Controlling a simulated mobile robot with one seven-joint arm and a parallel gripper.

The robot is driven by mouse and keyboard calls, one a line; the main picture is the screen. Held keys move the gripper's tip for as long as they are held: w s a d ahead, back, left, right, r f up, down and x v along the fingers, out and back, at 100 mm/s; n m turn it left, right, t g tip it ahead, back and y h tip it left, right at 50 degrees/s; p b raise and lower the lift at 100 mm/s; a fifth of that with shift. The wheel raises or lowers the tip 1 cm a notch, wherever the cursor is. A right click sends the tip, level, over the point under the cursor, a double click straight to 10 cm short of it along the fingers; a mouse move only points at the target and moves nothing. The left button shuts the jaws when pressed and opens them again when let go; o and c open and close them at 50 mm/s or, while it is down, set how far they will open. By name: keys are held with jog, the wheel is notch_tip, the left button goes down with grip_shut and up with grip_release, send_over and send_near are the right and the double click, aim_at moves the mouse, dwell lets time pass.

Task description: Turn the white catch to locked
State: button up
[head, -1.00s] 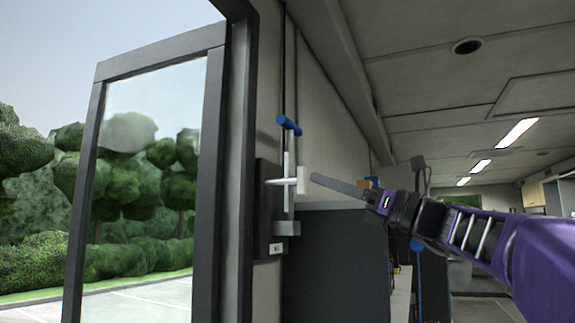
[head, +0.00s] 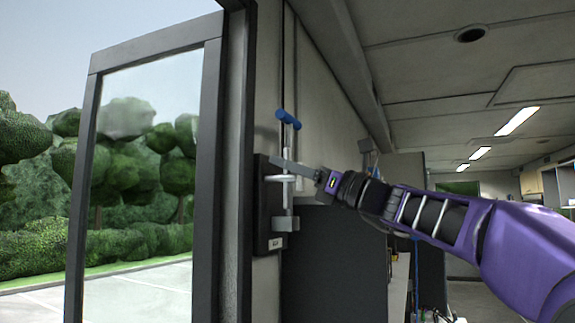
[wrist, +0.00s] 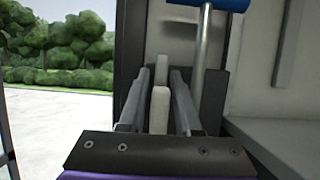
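The white catch (head: 282,178) sits on a dark mounting plate (head: 264,218) beside the door frame, and is partly covered by my gripper in the head view. In the wrist view the white catch (wrist: 159,112) stands upright between my two fingers. My gripper (head: 276,163) reaches in from the right, and its fingers lie along the catch at the plate. In the wrist view my gripper (wrist: 160,74) is open around the catch, with a gap on each side. I cannot see contact. A small label (head: 274,244) is on the plate, too small to read.
A metal rod with a blue T-handle (head: 288,119) rises close to the catch, just right of my fingers in the wrist view. A dark-framed glass door (head: 212,180) is at left. A dark panel (head: 335,265) stands below my arm.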

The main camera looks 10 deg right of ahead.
aim_at(282, 177)
grip_shut()
jog(key=shift+f+n, duration=0.1)
jog(key=shift+n, duration=0.3)
jog(key=n+g, duration=0.1)
jog(key=n+g+y+b, duration=0.1)
jog(key=n, duration=0.1)
jog(key=n+b, duration=0.1)
jog(key=n, duration=0.1)
jog(key=shift+s+a+g, duration=0.3)
jog(key=shift+s+g, duration=0.05)
jog(key=shift+g, duration=0.05)
jog(key=shift+s+a+f+n+g+h+p, duration=0.25)
jog(key=shift+n+g, duration=0.8)
jog(key=shift+n, duration=1.7)
jog(key=shift+s+a+f+n+g+h+p, duration=0.15)
jog(key=shift+f+n+g+h+p, duration=0.65)
jog(key=shift+n, duration=2)
jog(key=shift+s+a+f+n+g+y+b, duration=0.25)
jog(key=shift+n+g, duration=1.1)
jog(key=shift+n, duration=1.4)
jog(key=shift+d, duration=0.2)
